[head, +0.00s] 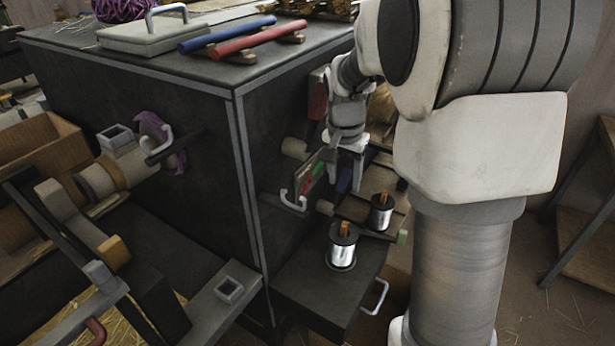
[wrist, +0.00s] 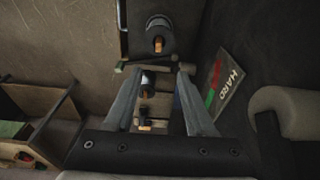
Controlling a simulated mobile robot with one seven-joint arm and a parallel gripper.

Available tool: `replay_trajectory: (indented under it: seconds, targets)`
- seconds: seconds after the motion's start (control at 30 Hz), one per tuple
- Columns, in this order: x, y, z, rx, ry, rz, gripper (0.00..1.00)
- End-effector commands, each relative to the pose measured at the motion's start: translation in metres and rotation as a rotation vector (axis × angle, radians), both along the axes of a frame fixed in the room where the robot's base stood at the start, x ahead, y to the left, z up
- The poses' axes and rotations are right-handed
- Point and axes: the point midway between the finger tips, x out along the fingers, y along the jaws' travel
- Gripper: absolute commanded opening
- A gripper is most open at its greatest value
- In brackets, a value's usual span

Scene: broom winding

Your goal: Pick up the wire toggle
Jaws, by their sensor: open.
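A thin bar with a block at each end (head: 366,229), one end greenish, lies between the two wire spools in the head view; it appears to be the wire toggle. In the wrist view the bar (wrist: 146,63) crosses just beyond my fingertips, partly hidden by them. My gripper (head: 345,180) points down beside the dark cabinet, above and behind the bar in the head view. In the wrist view my gripper (wrist: 160,73) has its fingers apart, with nothing held between them. Contact with the bar cannot be told.
A near spool (head: 342,252) stands on a dark shelf (head: 305,290) with a handle. A farther spool (head: 381,213) stands behind the bar. A "HARD" panel (wrist: 226,85) and a pale handle (head: 294,203) project beside my gripper, along the cabinet side (head: 190,120).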

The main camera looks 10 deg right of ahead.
Motion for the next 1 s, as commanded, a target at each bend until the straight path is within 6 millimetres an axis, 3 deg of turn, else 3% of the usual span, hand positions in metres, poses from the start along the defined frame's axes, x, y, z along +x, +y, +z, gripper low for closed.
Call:
replay_trajectory:
  seconds: [0.23,0.63,1.0]
  targets:
    - [0.006,-0.005,-0.027,-0.003,0.013,-0.023,0.55]
    - [0.014,-0.014,-0.110,-0.003,0.013,-0.022,0.55]
    - [0.017,-0.018,-0.136,-0.003,0.009,-0.022,0.55]
